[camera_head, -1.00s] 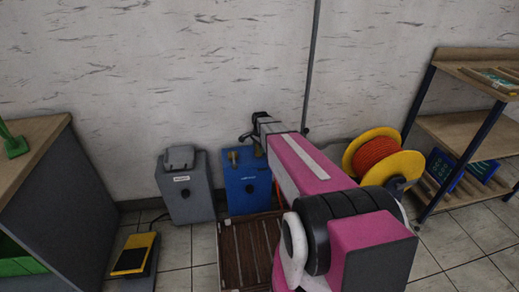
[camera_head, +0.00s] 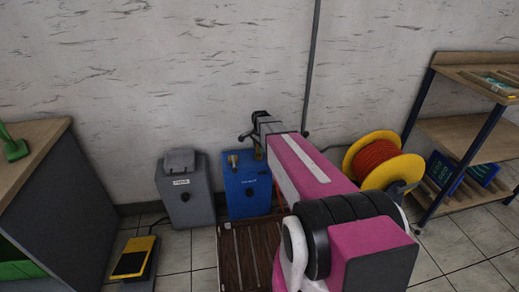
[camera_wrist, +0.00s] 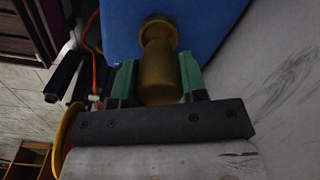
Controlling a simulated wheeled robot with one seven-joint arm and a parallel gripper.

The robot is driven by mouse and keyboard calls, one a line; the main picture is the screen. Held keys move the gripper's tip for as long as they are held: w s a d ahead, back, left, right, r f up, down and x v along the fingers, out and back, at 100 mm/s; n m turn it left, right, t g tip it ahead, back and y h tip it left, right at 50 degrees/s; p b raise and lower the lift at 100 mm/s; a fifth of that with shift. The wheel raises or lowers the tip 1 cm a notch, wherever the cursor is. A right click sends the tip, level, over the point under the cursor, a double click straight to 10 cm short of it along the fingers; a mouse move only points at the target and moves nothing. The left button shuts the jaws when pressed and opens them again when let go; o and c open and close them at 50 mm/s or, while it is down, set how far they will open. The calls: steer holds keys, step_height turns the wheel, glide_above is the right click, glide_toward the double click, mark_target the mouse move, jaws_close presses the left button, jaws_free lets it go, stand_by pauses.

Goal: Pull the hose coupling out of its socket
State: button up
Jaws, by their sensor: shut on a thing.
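The brass hose coupling (camera_wrist: 160,78) sits between the green fingers of my gripper (camera_wrist: 160,74) in the wrist view, and the fingers are shut on it. Its far end meets a round brass collar (camera_wrist: 158,27) on the blue box (camera_wrist: 198,22). I cannot tell how deep the coupling sits in that collar, which looks like the socket. In the head view my gripper (camera_head: 257,138) is at the top right of the blue box (camera_head: 247,190), and my arm partly hides the box and the coupling.
Another brass fitting (camera_head: 233,160) stands on the blue box's top left. A grey box (camera_head: 184,198) is to its left, with a yellow pedal (camera_head: 134,257) on the floor. An orange hose reel (camera_head: 377,157) and a shelf (camera_head: 460,128) are at right. The wall is close behind.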

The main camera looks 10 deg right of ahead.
steer(key=shift+r, duration=1.45)
